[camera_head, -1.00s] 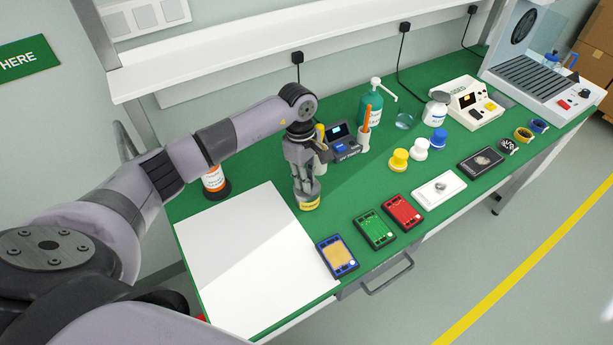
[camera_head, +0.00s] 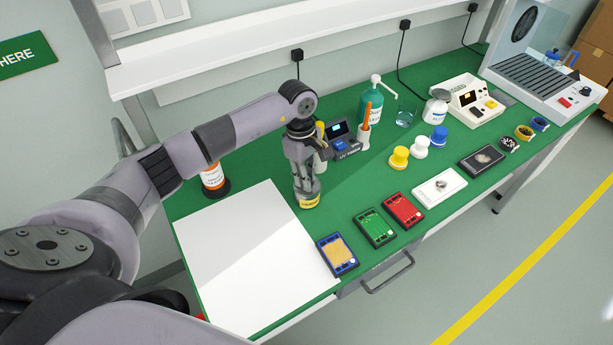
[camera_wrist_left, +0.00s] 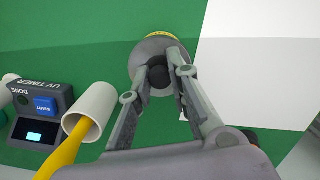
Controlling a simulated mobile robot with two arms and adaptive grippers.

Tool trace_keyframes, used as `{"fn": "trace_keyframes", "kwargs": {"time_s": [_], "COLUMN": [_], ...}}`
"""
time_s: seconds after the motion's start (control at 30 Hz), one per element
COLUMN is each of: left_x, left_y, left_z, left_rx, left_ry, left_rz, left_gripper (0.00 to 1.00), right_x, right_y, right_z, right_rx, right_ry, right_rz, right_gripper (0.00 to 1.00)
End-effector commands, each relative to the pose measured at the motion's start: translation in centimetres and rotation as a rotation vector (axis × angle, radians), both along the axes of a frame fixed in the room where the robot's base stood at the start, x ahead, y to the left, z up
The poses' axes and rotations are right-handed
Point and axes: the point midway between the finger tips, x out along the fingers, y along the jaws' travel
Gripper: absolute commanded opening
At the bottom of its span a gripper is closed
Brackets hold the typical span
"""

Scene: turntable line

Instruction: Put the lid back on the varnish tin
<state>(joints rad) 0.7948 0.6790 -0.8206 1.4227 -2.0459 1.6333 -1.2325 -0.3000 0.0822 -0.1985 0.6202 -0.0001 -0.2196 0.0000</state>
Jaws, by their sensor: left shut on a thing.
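The varnish tin (camera_head: 310,203), low with a yellow label, stands on the green bench right of the white sheet. Its yellow label edge also shows at the top of the left wrist view (camera_wrist_left: 161,36). My left gripper (camera_head: 305,183) points down over the tin. It is shut on the grey lid (camera_wrist_left: 142,58), with the fingers closed around the dark knob in its middle. The lid is over the tin; whether it is fully seated I cannot tell. The fingers hide part of the lid. My right gripper is not in view.
A white cup (camera_head: 364,137) with an orange-handled tool and the UV timer (camera_head: 342,138) stand behind the tin. Boards (camera_head: 338,254) lie in front right. The white sheet (camera_head: 250,260) is bare.

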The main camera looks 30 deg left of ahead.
Motion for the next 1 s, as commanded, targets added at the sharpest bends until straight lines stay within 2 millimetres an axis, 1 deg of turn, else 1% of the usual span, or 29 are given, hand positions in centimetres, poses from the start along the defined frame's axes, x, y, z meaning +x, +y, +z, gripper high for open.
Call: {"fn": "trace_keyframes", "kwargs": {"time_s": [0.43, 0.8, 1.0], "left_x": [-0.02, -0.06, -0.06], "left_y": [0.00, 0.04, 0.02], "left_z": [0.00, -0.09, -0.01], "left_rx": [0.000, 0.001, 0.000], "left_ry": [0.000, 0.001, 0.001], "left_rz": [0.000, 0.001, 0.001], "left_gripper": [0.00, 0.00, 0.00], "right_x": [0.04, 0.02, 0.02], "right_y": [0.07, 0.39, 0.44], "right_z": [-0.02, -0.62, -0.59], "right_rx": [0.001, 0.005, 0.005], "right_ry": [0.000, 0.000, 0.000], "right_rz": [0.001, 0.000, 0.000], "right_gripper": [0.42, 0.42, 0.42]}}
